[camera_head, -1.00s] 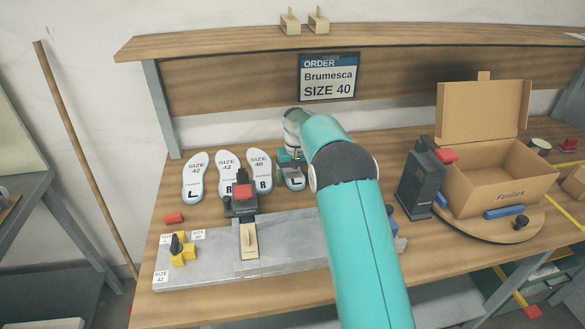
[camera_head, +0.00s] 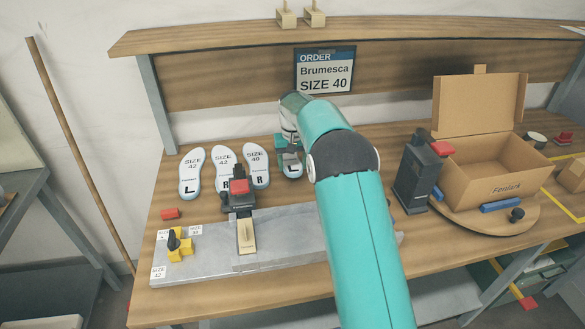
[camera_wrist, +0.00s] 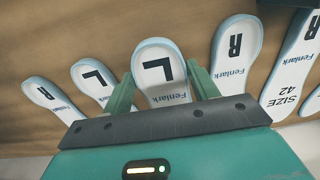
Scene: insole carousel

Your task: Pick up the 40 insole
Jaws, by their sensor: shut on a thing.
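My gripper (camera_wrist: 161,88) is shut on an insole (camera_wrist: 158,68) marked L and Fenlark, with one finger on each side of it. Its size label is hidden in the wrist view. In the head view my gripper (camera_head: 291,155) and the held insole (camera_head: 292,170) are at the right of the visible row, partly covered by my arm. Just left of it lies an insole marked size 40, R (camera_head: 256,163). Further left lie a size 42 R insole (camera_head: 225,165) and a size 42 L insole (camera_head: 191,172).
An order sign (camera_head: 325,72) reads Brumesca, size 40. A grey fixture (camera_head: 200,262) with a red-topped clamp (camera_head: 240,190) stands in front of the row.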

